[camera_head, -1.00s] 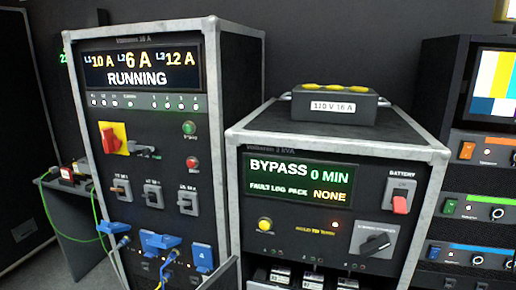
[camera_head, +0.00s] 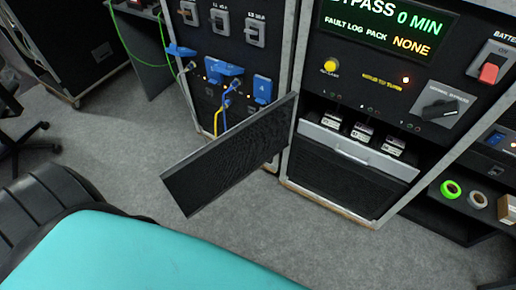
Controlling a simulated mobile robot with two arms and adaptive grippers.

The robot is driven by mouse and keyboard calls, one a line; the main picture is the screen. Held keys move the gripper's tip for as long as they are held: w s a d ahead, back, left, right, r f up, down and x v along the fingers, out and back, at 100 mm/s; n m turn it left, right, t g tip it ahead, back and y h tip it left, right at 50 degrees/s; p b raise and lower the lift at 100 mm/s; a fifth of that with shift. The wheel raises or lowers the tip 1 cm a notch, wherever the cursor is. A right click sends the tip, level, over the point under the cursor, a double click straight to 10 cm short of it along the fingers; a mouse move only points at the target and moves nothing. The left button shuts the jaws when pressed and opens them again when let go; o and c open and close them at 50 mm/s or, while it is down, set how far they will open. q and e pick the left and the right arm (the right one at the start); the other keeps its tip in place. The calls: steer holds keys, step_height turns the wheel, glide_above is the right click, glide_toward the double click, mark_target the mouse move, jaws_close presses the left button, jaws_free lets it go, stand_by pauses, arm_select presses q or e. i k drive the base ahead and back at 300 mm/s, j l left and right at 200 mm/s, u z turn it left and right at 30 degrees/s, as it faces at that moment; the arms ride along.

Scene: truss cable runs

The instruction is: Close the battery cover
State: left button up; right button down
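The battery cover (camera_head: 230,155) is a dark panel with a light metal edge. It stands swung open toward the left, out from the front of the UPS cabinet (camera_head: 292,145), and its right edge is near the cabinet's left side. The open bay in the cabinet's lower front shows a pale drawer front with a handle (camera_head: 349,151). Several grey-and-white connectors (camera_head: 362,132) sit just above it. Neither of my grippers is in view.
A rack with blue plugs (camera_head: 262,88) and hanging cables stands left of the cover. A shelf at right holds a green tape roll (camera_head: 451,190). Grey carpet (camera_head: 255,215) is clear below the cover. A teal surface (camera_head: 130,260) fills the lower left.

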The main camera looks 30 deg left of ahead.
mark_target(199, 179)
steer(key=j+z, duration=0.3)
steer(key=j, duration=0.15)
steer(key=k+j+z, duration=0.15)
steer(key=j+z, duration=0.15)
steer(key=j, duration=0.15)
steer(key=k+j+z, duration=0.1)
steer(key=j+z, duration=0.25)
steer(key=j, duration=0.15)
